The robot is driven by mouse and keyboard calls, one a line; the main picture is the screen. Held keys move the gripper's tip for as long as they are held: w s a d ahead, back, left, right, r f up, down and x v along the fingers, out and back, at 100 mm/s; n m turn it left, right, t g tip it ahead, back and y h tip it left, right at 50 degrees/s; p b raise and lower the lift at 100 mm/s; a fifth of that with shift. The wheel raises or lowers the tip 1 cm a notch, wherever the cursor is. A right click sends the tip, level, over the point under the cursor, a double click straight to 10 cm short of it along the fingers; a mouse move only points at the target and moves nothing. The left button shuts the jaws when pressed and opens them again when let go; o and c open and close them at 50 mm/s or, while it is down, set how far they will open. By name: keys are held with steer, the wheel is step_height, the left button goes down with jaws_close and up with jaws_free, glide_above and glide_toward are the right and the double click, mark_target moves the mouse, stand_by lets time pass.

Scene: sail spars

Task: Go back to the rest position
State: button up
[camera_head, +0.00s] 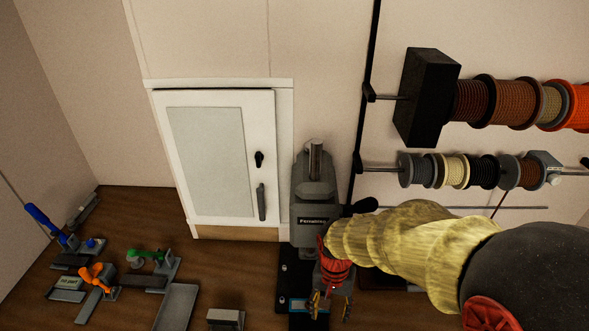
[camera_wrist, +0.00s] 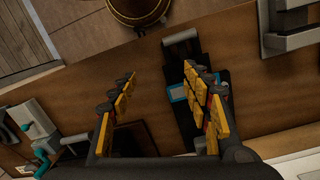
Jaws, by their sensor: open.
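My gripper (camera_head: 330,307) hangs at the end of my yellow-sleeved arm, low in the head view, in front of the grey bench machine (camera_head: 315,215). In the wrist view my gripper (camera_wrist: 159,72) has its two yellow-padded fingers spread wide, with nothing between them. Below it are the brown wooden bench (camera_wrist: 75,85) and a black plate (camera_wrist: 212,120) with a light-blue-edged piece (camera_wrist: 178,94), partly hidden by the right finger. My arm hides part of the bench to the right in the head view.
A white cabinet (camera_head: 208,160) stands behind the bench. Clamps with blue, orange (camera_head: 98,275) and green handles sit at the left. Rope spools (camera_head: 520,103) hang on wall rods at the right, above my arm. A round brown container (camera_wrist: 138,8) shows in the wrist view.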

steer(key=s+d+r+n+t+b, duration=0.1)
steer(key=s+d+n+t+b, duration=0.2)
steer(key=b, duration=1.6)
steer(key=s+d+t, duration=0.3)
steer(key=s+d, duration=0.3)
steer(key=s, duration=0.1)
steer(key=shift+s+d+r+n+t, duration=0.3)
steer(key=shift+d+r, duration=0.05)
